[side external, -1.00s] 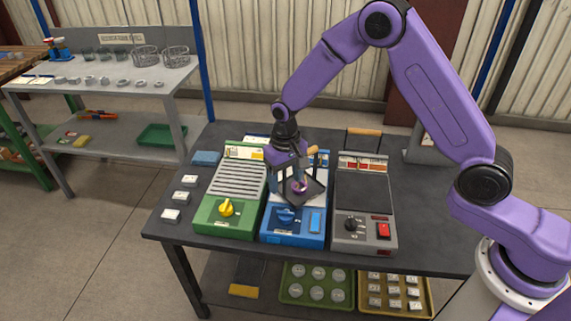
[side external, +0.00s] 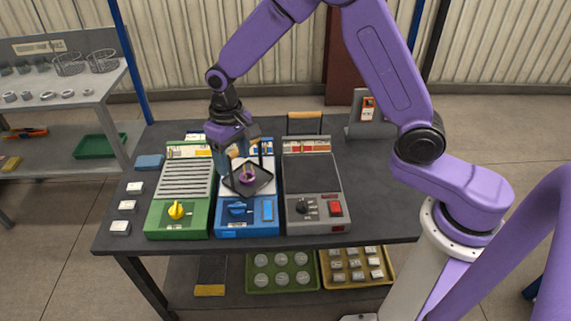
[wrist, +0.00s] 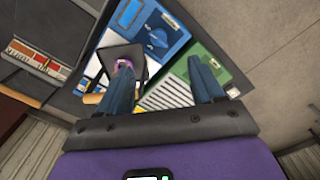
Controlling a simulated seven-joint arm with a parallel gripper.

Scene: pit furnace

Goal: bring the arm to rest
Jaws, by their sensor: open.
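My gripper (side external: 236,162) is above the back part of the blue unit (side external: 246,228) and the edge of the green unit (side external: 180,220). In the wrist view its two blue-grey fingers (wrist: 165,82) are spread apart with nothing between them. A dark square pan (side external: 262,188) sits on the blue unit and holds a small purple round piece (side external: 247,180). In the wrist view the left finger overlaps part of the pan (wrist: 136,72); I cannot tell whether they touch.
A grey unit (side external: 315,215) with a red switch stands right of the blue one. Small white blocks (side external: 127,206) and a blue block (side external: 150,162) lie at the table's left. An upright grey stand (side external: 362,115) is at the back right. The right part of the dark table (side external: 375,190) is clear.

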